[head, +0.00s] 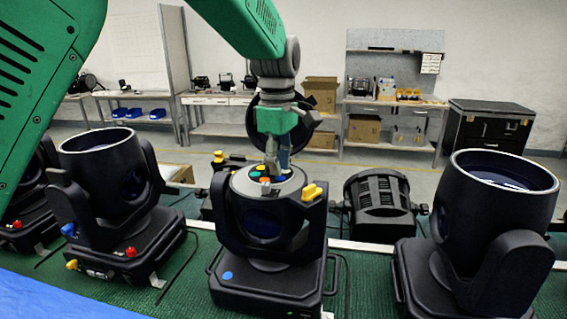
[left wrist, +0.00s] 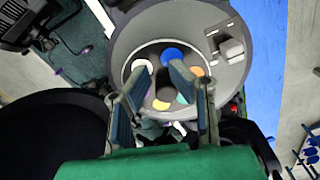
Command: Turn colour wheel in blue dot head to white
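The head with the blue dot (head: 228,275) on its base stands in the middle of the head view, lens end up and its top open. Its colour wheel (head: 264,181) lies flat inside the top, with orange, blue and green filters showing. In the left wrist view, the wheel has a blue filter (left wrist: 172,55) at the top, a white one (left wrist: 142,66) upper left, orange (left wrist: 197,71) at right and yellow (left wrist: 161,105) at the bottom. My left gripper (head: 271,172) points down over the wheel. Its two fingers (left wrist: 161,72) are apart around the wheel's middle; contact is unclear. My right gripper is out of view.
Other dark heads stand at left (head: 105,175) and right (head: 490,205) on the green-topped bench (head: 365,285). A black fixture (head: 378,200) lies behind. A blue cloth (head: 70,295) covers the front left.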

